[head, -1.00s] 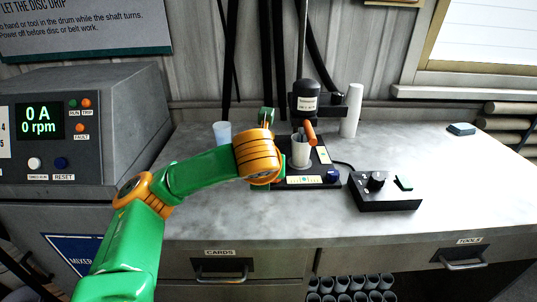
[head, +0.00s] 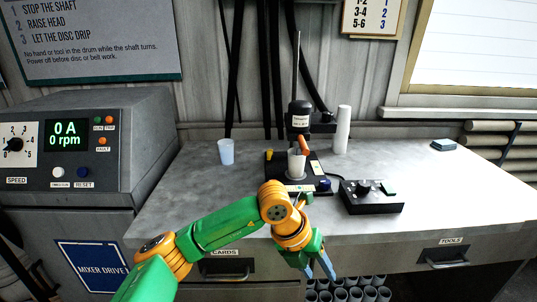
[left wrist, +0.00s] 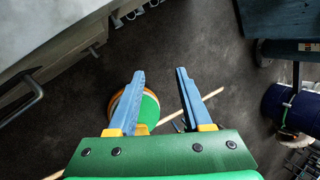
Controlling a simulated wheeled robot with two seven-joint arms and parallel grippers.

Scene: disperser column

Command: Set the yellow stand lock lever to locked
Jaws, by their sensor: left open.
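The disperser stand (head: 299,115) stands at the back of the bench in the head view, with a dark motor head on a thin upright rod. An orange handle (head: 304,146) sticks out below the head, beside a pale cup (head: 296,164) on the black base. My left gripper (head: 320,271) hangs in front of the bench edge, pointing down, well short of the stand. In the left wrist view its blue fingers (left wrist: 159,74) are apart and empty over the floor. My right gripper is not in view.
A black control box (head: 372,199) with a knob sits right of the stand. A pale blue cup (head: 226,152) and a white cylinder (head: 342,130) stand at the back. The grey drive cabinet (head: 95,140) is left. The bench's right side is mostly clear.

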